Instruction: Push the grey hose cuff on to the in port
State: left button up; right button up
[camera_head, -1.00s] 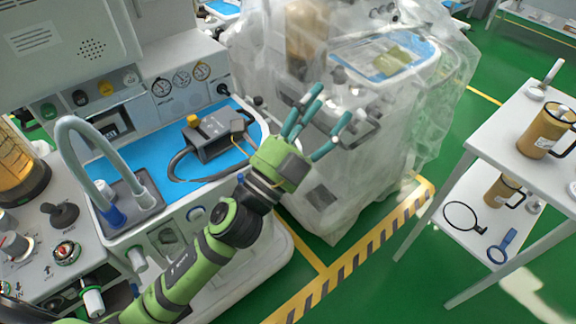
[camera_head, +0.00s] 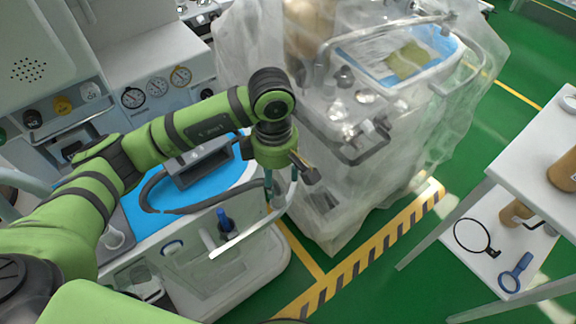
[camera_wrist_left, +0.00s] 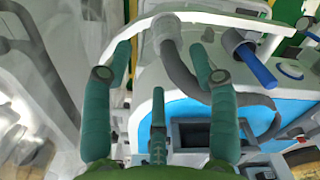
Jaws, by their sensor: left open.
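A dark grey hose (camera_head: 195,210) curves over the blue mat to the cart's right end. In the left wrist view its pale grey end cuff (camera_wrist_left: 162,32) lies at the white rim, between and beyond the fingertips. My left gripper (camera_wrist_left: 160,62) is open around the hose end, with gaps showing on both sides. In the head view this gripper (camera_head: 271,188) points down at the cart's right edge, mostly hidden by its wrist. A blue fitting (camera_head: 225,221) stands by the front edge; it also shows in the left wrist view (camera_wrist_left: 238,45). I cannot tell whether it is the in port.
A dark boxy device (camera_head: 200,165) sits on the blue mat (camera_head: 240,180). A plastic-draped cart (camera_head: 340,195) stands close on the right. A white shelf table (camera_head: 490,190) is further right.

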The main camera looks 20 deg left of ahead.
aim_at(277, 193)
pick_arm(q)
jog(key=shift+a+f, duration=0.15)
jog(key=shift+s+f+p, duration=0.45)
jog(key=shift+s+p, duration=0.15)
jog(key=shift+s, duration=0.25)
jog(key=shift+d+f+p, duration=0.15)
jog(key=shift+f+p, duration=0.2)
jog(key=shift+f, duration=0.25)
jog(key=shift+d+f+p, duration=0.15)
jog(key=shift+f+p, duration=0.15)
jog(key=shift+f, duration=0.25)
jog(key=shift+w+f, duration=0.2)
jog(key=shift+f, duration=1.1)
jog(key=c, duration=1.1)
jog(key=shift+c, duration=0.2)
pick_arm(e)
jog(key=shift+g, duration=0.3)
jog(key=shift+s+r, duration=0.45)
jog(key=shift+s, duration=0.25)
jog(key=shift+s+r, duration=0.4)
jog(key=shift+s, duration=0.3)
jog(key=shift+s+r, duration=0.45)
jog(key=shift+s, duration=0.25)
